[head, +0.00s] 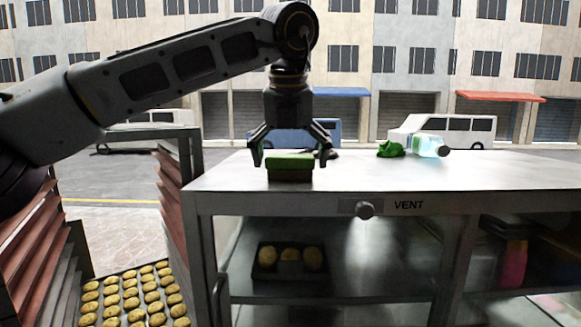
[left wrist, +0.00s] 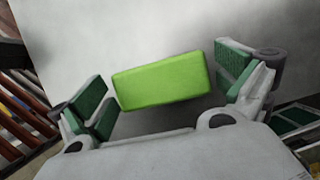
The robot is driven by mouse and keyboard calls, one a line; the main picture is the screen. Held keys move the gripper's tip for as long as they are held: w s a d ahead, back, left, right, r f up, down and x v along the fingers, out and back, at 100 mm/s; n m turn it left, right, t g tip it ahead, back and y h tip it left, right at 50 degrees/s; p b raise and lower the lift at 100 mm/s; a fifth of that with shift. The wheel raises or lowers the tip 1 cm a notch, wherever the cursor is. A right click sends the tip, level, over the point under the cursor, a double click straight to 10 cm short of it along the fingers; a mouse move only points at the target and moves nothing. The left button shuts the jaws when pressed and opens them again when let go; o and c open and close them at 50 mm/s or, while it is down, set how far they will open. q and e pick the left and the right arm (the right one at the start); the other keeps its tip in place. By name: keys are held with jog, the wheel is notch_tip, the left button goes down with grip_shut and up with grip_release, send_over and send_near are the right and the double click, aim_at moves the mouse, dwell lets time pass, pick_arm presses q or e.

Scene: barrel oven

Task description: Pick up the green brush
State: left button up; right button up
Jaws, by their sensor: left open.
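The green brush (head: 290,163) is a block with a green top and a dark lower part. It lies on the metal counter top (head: 370,174) near its left front edge. My left gripper (head: 291,157) points down over it and is open, with one finger on each side of the brush. In the left wrist view the brush (left wrist: 163,81) lies slightly tilted between the two green-padded fingers (left wrist: 163,90), with a visible gap on both sides. My right gripper is in neither view.
A crumpled green cloth (head: 391,149) and a clear bottle (head: 428,147) lie on the counter to the right. A dark object lies just behind the left gripper. Trays of round buns (head: 135,296) stand lower left.

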aim_at(290, 155)
pick_arm(q)
jog(key=c, duration=0.9)
jog(key=shift+r, duration=0.2)
jog(key=shift+r, duration=4.8)
jog(key=o, duration=0.5)
jog(key=c, duration=0.4)
jog(key=shift+o, duration=0.2)
